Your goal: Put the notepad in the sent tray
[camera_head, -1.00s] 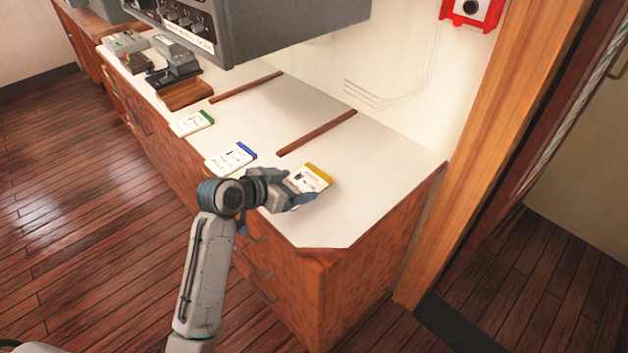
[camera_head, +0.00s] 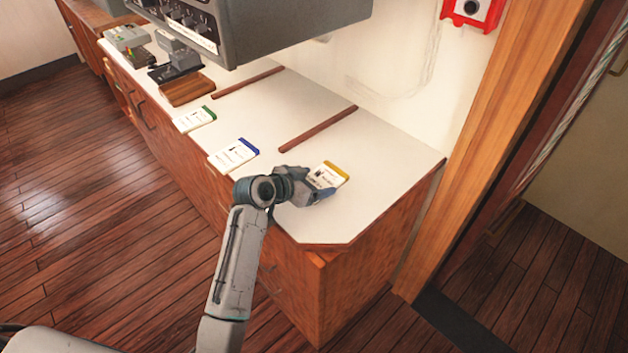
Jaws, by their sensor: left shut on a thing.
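A white notepad with a yellow top edge (camera_head: 330,172) is at the right part of the white counter. My left gripper (camera_head: 318,190) is shut on its near side and partly covers it. I cannot tell whether the pad touches the counter or is just above it. A similar pad with a blue edge (camera_head: 234,154) lies to its left, and one with a green edge (camera_head: 195,119) lies farther left. No tray with a readable "sent" label shows. My right gripper is not in view.
The white counter (camera_head: 385,165) has two red-brown strips across it, one on the right (camera_head: 318,129) and one on the left (camera_head: 248,83). A grey console (camera_head: 280,25) hangs over its back. Devices (camera_head: 174,60) and a brown wooden block (camera_head: 187,89) stand at the far left.

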